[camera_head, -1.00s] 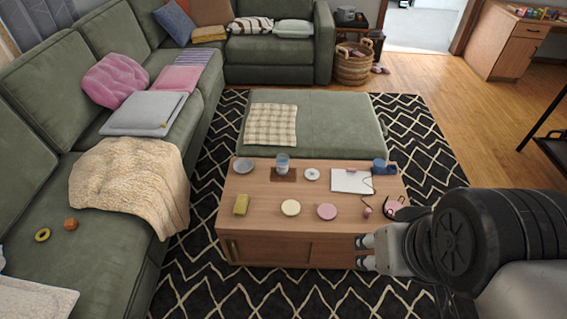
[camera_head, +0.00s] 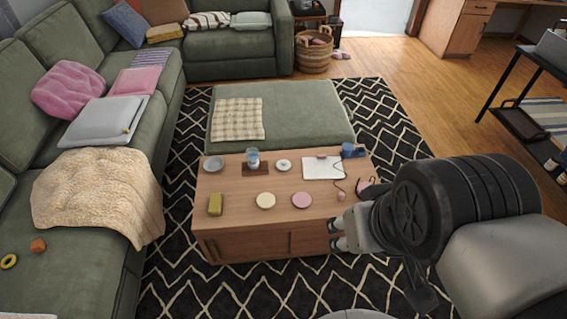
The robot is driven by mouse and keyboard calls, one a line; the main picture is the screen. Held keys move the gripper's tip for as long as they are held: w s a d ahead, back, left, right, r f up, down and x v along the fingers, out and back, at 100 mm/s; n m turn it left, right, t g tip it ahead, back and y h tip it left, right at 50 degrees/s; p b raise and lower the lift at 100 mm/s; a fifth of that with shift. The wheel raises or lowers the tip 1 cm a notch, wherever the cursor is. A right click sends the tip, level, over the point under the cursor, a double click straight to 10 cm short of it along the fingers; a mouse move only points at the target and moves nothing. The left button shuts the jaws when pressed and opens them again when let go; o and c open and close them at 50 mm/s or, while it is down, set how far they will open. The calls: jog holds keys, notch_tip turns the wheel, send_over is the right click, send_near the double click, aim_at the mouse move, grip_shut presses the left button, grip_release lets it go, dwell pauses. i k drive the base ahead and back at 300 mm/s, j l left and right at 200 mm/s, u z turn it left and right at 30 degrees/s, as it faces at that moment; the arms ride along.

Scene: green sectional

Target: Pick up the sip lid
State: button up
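A small white round piece with a darker centre, which looks like the sip lid (camera_head: 284,165), lies on the wooden coffee table (camera_head: 232,185), towards its back edge. It is too small to make out in detail. A glass cup (camera_head: 253,158) stands just left of it on a dark mat. My gripper (camera_head: 334,234) is at the table's front right corner, in front of and to the right of the lid and well apart from it. Its two fingertips are apart with nothing visible between them.
A cream disc (camera_head: 265,200), a pink disc (camera_head: 301,200), a yellow block (camera_head: 215,204) and a grey dish (camera_head: 213,164) share the tabletop. A white pad (camera_head: 323,168) and a blue mug (camera_head: 348,149) are at its right. The green ottoman (camera_head: 300,110) stands behind, the sofa left.

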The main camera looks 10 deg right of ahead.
aim_at(282, 165)
jog(key=i+j+z, duration=0.2)
jog(key=i+j, duration=0.25)
jog(key=i, duration=0.25)
jog(key=i+j+z, duration=0.2)
jog(key=i+j, duration=0.35)
jog(key=i, duration=0.15)
